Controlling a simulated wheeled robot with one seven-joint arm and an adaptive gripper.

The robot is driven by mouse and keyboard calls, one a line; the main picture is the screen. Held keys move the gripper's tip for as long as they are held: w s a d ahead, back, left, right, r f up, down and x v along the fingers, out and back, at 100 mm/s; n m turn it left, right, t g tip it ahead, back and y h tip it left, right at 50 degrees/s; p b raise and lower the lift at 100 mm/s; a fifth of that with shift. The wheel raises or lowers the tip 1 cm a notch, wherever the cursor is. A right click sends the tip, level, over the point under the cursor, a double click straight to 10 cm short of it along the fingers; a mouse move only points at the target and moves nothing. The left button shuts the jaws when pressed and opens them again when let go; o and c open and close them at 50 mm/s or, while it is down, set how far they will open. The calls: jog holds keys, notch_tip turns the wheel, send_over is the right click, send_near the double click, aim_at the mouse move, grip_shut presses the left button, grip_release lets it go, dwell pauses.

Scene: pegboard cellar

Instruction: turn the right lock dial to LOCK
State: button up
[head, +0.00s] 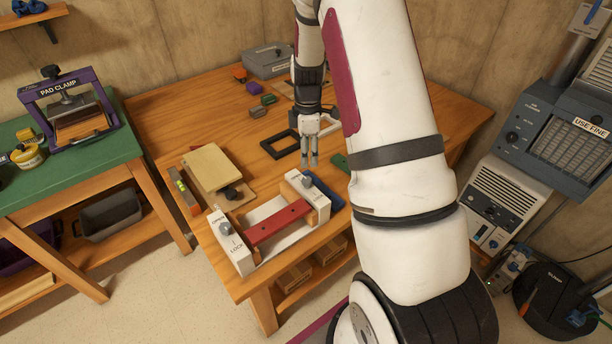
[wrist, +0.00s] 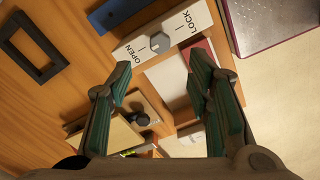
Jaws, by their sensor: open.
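A fixture with two white end blocks and a red bar (head: 278,222) between them sits on the wooden table. The right lock dial (head: 307,182) is a grey knob on the right block. It also shows in the wrist view as a grey hexagonal knob (wrist: 160,42) between the words OPEN and LOCK; I cannot tell its setting for sure. The left dial (head: 225,229) is on the near left block. My gripper (head: 310,164) is open and empty, above the table just beyond the right block. In the wrist view its fingers (wrist: 162,82) are spread, with the dial apart from them.
A dark blue block (head: 322,189) lies right beside the right end block. A tan board (head: 216,169) with a dark knob stands left of the fixture. A black square frame (head: 280,145) lies behind. A grey box (head: 268,60) is at the back. My arm covers the table's right part.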

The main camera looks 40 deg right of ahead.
aim_at(307, 179)
notch_tip(307, 179, down, 10)
jog(key=shift+p, duration=0.35)
grip_shut()
